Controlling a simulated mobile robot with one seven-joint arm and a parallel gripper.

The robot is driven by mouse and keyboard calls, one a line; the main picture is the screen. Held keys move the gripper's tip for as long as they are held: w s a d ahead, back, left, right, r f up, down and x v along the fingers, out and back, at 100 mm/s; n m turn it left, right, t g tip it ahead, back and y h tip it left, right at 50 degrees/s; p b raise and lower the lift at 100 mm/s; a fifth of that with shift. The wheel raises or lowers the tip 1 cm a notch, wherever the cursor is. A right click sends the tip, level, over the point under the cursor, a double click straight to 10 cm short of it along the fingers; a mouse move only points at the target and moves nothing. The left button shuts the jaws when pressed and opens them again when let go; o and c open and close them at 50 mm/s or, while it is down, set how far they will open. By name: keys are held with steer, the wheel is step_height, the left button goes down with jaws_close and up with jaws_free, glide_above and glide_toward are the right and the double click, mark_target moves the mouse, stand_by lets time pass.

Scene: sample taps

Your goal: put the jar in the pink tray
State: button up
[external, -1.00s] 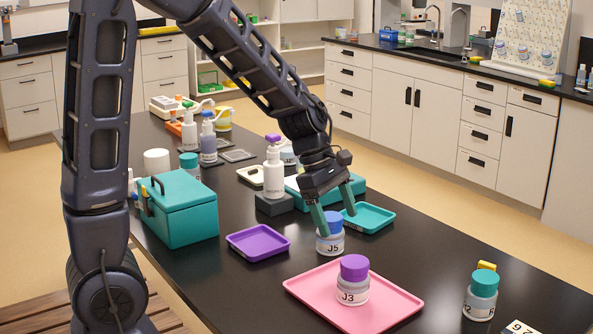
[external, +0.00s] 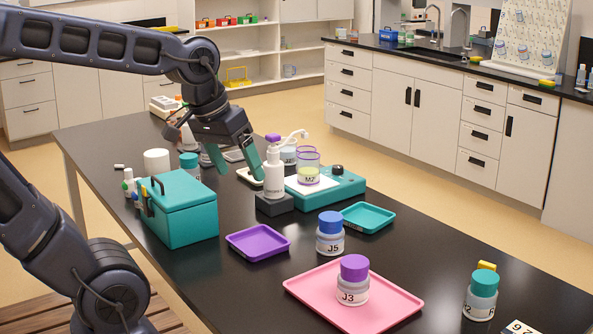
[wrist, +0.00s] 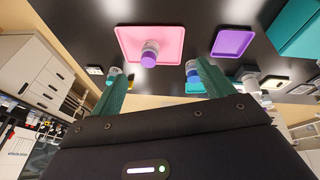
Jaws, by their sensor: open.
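The pink tray (external: 388,308) lies flat at the front of the black table. A jar marked J3 with a purple lid (external: 353,280) stands upright in it. A jar marked J5 with a blue lid (external: 330,234) stands upright on the table just behind the tray. A jar with a teal lid (external: 481,296) stands to the tray's right. My gripper (external: 237,168) is open and empty, raised behind the teal box and apart from all three jars. The wrist view shows the pink tray (wrist: 127,40), the purple-lidded jar (wrist: 149,54) and the blue-lidded jar (wrist: 192,72).
A purple tray (external: 258,242), a teal tray (external: 368,216) and a teal box (external: 184,210) stand on the table. A pump bottle (external: 273,172) on a dark block is close to my gripper. A teal device (external: 335,186) bears a beaker. Bare table lies between the purple and pink trays.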

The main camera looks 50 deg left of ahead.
steer(key=s+m, duration=0.1)
steer(key=s, duration=0.1)
steer(key=s+a+r+m+y, duration=0.1)
steer(key=shift+s+m+t, duration=0.15)
steer(key=shift+m+t, duration=0.15)
